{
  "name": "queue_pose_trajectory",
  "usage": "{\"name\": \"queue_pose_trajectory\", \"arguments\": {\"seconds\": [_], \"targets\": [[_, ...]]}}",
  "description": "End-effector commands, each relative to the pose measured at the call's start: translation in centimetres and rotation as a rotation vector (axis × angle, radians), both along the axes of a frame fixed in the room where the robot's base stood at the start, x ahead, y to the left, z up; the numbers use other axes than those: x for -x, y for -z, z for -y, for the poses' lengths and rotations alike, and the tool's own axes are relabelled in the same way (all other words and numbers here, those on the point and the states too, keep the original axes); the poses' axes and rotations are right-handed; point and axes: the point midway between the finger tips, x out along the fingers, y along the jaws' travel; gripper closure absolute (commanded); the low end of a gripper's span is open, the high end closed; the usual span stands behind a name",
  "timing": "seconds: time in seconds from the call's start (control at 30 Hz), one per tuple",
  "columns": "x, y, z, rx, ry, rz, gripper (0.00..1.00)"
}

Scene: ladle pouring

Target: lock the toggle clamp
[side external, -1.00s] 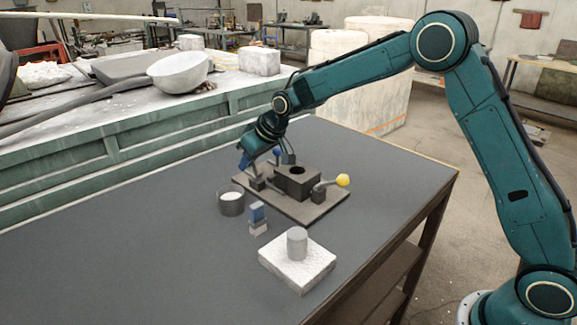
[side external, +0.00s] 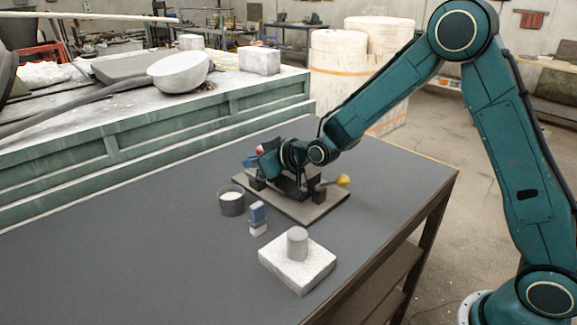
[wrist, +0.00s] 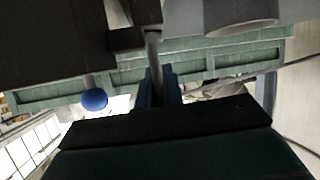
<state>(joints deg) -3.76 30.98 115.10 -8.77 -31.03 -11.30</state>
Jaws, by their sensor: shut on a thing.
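My gripper (side external: 253,161) is tilted nearly level over the left end of the clamp's base plate (side external: 308,211). In the wrist view its blue fingers (wrist: 159,88) are closed around a grey lever (wrist: 154,50), which runs up to a dark clamp body (wrist: 128,38). A red knob (side external: 259,149) shows just above the fingers in the side view; whether it tops the held lever I cannot tell. A second handle has a blue knob (wrist: 94,99), seen beside the fingers. A third has a yellow knob (side external: 343,181) at the plate's right. My wrist hides much of the dark central block.
A dark cup with white contents (side external: 231,202) stands left of the plate, close to a small blue-and-white block (side external: 258,218). A pale slab (side external: 298,265) with a grey cylinder (side external: 297,242) lies in front. The table's left part is bare.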

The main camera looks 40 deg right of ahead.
Motion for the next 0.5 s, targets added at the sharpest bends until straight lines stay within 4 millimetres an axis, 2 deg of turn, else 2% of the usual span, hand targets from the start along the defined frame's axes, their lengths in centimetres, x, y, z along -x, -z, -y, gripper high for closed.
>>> {"name": "queue_pose_trajectory", "arguments": {"seconds": [0.03, 0.2, 0.5], "targets": [[-0.07, -0.73, -0.10, -0.006, -0.001, 0.046, 1.00], [0.36, -0.65, -0.05, -0.010, -0.001, 0.129, 1.00], [0.83, -0.71, -0.07, -0.011, -0.001, 0.135, 1.00]]}}
